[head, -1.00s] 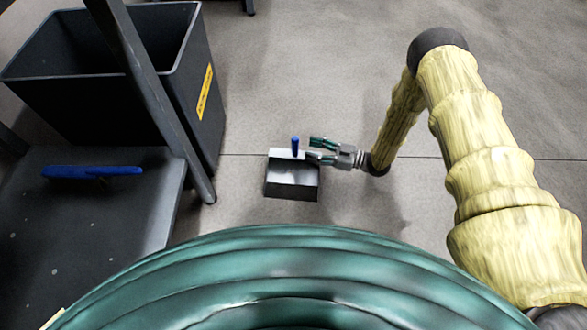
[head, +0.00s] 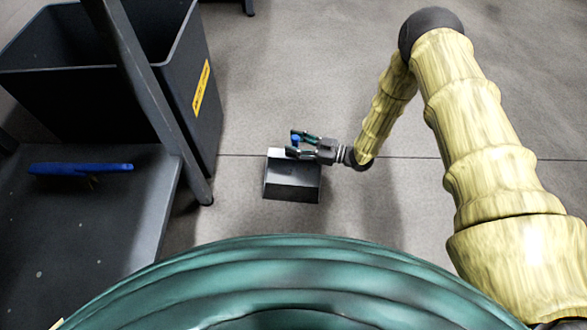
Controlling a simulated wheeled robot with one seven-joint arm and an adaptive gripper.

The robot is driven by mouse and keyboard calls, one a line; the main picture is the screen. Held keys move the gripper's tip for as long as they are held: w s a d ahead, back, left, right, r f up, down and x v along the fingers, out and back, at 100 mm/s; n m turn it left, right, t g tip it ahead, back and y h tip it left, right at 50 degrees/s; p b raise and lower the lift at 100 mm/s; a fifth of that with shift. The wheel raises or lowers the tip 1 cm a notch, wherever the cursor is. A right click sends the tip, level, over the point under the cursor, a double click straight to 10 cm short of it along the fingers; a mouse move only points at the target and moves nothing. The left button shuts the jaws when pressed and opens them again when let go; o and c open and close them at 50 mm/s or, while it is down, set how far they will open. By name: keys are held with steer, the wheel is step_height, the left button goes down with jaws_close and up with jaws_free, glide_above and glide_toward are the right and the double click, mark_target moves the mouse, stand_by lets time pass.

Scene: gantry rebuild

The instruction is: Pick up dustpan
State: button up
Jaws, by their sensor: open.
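The dustpan (head: 292,183) is a dark grey metal pan with a lighter back edge, and it stands on the concrete floor near the middle of the head view. Its blue handle (head: 295,140) rises at the pan's back edge. My gripper (head: 294,144) comes in from the right, above the back of the pan. Its fingers are open, one on the far side and one on the near side of the blue handle. I cannot tell whether either finger touches it. The lower part of the handle is hidden behind the near finger.
A large black bin (head: 90,90) with a yellow label stands at the upper left. A dark table or shelf (head: 105,215) with a leg (head: 150,100) is at the left, with a blue-handled brush (head: 80,168) on it. The floor behind and right of the dustpan is clear.

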jaws_close()
steer(key=shift+r, duration=0.1)
